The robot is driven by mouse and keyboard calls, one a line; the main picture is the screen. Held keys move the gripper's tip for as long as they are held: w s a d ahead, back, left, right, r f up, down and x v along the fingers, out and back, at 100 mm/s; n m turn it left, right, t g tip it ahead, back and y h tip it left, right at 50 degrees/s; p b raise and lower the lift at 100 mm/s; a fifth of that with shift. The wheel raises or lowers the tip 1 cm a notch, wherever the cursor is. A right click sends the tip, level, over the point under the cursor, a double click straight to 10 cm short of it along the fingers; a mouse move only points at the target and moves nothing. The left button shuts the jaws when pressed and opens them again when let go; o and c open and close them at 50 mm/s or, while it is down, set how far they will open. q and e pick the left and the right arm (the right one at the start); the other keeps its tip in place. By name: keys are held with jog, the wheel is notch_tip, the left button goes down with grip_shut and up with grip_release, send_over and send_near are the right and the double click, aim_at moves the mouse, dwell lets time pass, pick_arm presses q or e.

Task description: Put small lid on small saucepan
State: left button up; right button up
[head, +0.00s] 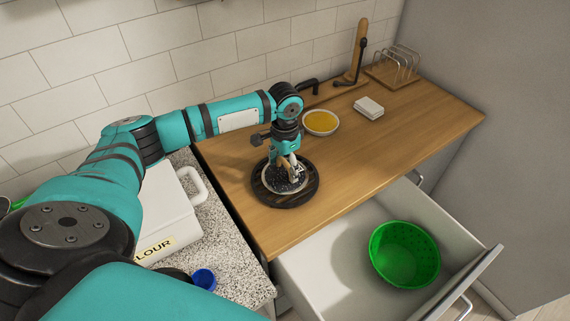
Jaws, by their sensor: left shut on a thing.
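My left gripper (293,172) comes down from above onto a round piece with a dark speckled face and a pale rim (272,186), perhaps the small lid. It is shut on some part of this piece, though the fingers hide the grip point. The piece sits within or just above a dark round ring (312,192) on the wooden counter. I cannot tell whether the ring is a stand or part of a pan. A black handle-like piece (310,84) shows behind the arm. I cannot identify the small saucepan for certain. My right gripper is not in view.
A pale dish with yellow contents (320,122), a white block (369,107) and a toast rack (395,70) stand farther back on the wooden counter (420,125). A drawer (338,247) is open in front, with a green basket (404,253). A flour bin (165,215) stands left.

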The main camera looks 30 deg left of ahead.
aim_at(285, 161)
pick_arm(q)
jog(key=o, duration=0.8)
jog(key=shift+f, duration=0.1)
jog(key=o, duration=0.5)
jog(key=shift+o, duration=0.2)
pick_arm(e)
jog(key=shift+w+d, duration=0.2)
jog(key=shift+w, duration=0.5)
pick_arm(q)
notch_tip(285, 161, up, 11)
jog(key=b, duration=0.2)
jog(key=shift+b, duration=0.3)
jog(key=shift+r, duration=0.65)
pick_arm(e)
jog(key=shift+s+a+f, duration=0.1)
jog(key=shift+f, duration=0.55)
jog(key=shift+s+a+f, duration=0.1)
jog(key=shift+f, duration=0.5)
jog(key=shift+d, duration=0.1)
